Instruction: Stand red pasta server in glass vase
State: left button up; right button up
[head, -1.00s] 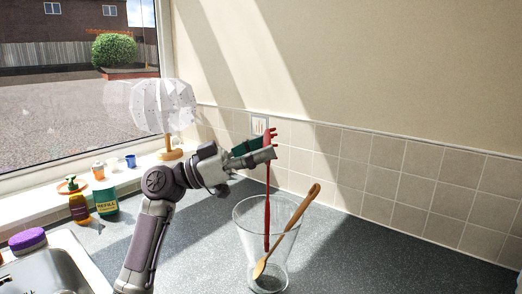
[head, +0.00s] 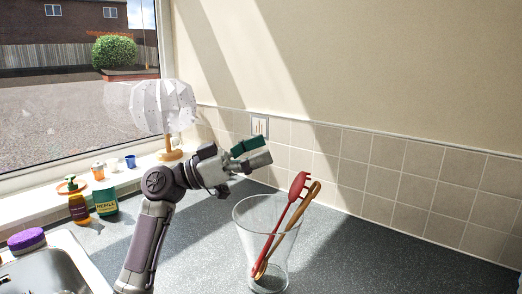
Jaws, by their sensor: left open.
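The red pasta server (head: 283,217) stands tilted in the glass vase (head: 243,236), its head up and leaning right over the rim. A wooden spoon (head: 301,207) leans the same way in the vase, close beside the server. My left gripper (head: 262,152) is open and empty, above and a little left of the vase, apart from the server. My right gripper is not in view.
A metal sink (head: 50,272) with a purple sponge (head: 27,240) is at the lower left. A soap bottle (head: 77,204), a green bottle (head: 105,198) and a white lamp (head: 165,107) stand near the window. The counter right of the vase is clear.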

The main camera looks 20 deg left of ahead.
pick_arm(q)
notch_tip(320, 180, up, 10)
dwell(0.4)
jog(key=shift+f, duration=0.1)
dwell(0.5)
